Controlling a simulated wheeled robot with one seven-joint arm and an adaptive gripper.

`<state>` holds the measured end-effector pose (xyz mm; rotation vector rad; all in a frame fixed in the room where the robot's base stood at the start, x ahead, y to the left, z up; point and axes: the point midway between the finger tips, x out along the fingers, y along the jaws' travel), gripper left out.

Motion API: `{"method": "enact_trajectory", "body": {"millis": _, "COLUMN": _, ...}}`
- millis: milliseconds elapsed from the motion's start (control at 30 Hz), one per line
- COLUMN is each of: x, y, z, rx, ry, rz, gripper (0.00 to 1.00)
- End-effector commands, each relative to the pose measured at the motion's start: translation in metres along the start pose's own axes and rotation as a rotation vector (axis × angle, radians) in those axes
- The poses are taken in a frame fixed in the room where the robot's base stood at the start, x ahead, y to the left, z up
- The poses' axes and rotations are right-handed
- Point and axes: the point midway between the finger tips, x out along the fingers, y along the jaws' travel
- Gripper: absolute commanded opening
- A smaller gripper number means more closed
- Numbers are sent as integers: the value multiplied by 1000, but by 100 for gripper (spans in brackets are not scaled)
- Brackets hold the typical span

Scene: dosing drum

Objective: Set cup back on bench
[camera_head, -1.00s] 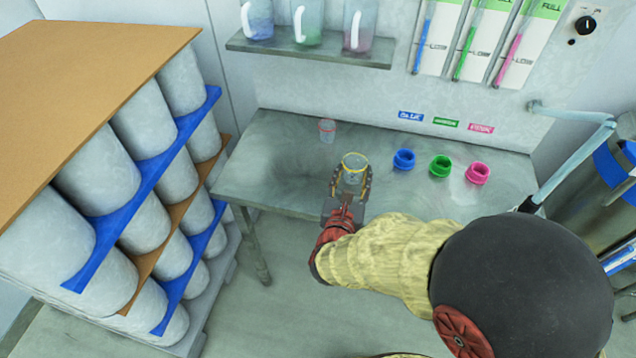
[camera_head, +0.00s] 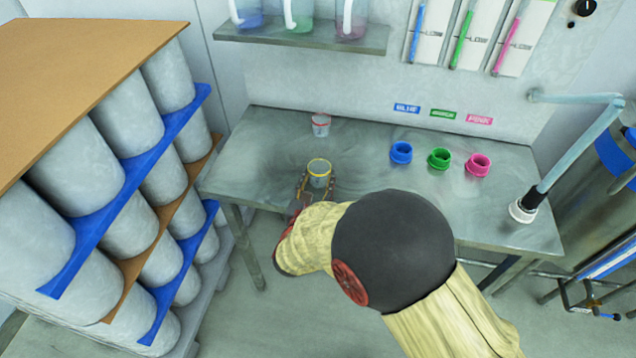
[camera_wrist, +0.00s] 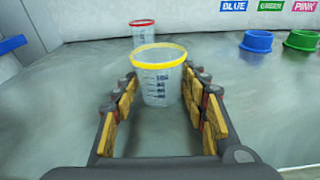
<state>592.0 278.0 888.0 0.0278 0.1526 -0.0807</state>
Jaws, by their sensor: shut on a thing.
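A clear measuring cup with a yellow rim (camera_head: 319,169) is upright at the front left part of the grey bench (camera_head: 270,140). My gripper (camera_head: 318,182) is shut on this cup, with one finger at each side. In the wrist view the cup (camera_wrist: 158,82) shows dark scale marks and stands between the fingertips. I cannot tell whether its base touches the bench. A second clear cup with a red rim (camera_head: 320,124) stands behind it on the bench, apart from my gripper.
Blue (camera_head: 401,152), green (camera_head: 439,158) and pink (camera_head: 478,165) collars sit on the bench to the right. A shelf with jugs (camera_head: 300,38) hangs above. Stacked drums (camera_head: 75,165) stand at the left. A hose nozzle (camera_head: 524,207) is at the bench's right end.

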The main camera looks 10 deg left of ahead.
Motion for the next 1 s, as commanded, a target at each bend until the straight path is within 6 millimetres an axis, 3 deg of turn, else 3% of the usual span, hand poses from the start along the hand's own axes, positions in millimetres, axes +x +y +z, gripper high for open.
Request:
{"method": "enact_trajectory", "body": {"millis": 467, "x": 1, "y": 0, "z": -6, "rx": 2, "ry": -1, "rz": 0, "gripper": 18}}
{"method": "enact_trajectory", "body": {"millis": 500, "x": 1, "y": 0, "z": -5, "rx": 2, "ry": -1, "rz": 0, "gripper": 46}}
{"method": "enact_trajectory", "body": {"millis": 800, "x": 1, "y": -1, "z": -8, "rx": 0, "ry": 3, "rz": -1, "gripper": 62}}
{"method": "enact_trajectory", "body": {"millis": 1000, "x": 0, "y": -2, "z": -9, "rx": -1, "ry": 5, "rz": -1, "gripper": 62}}
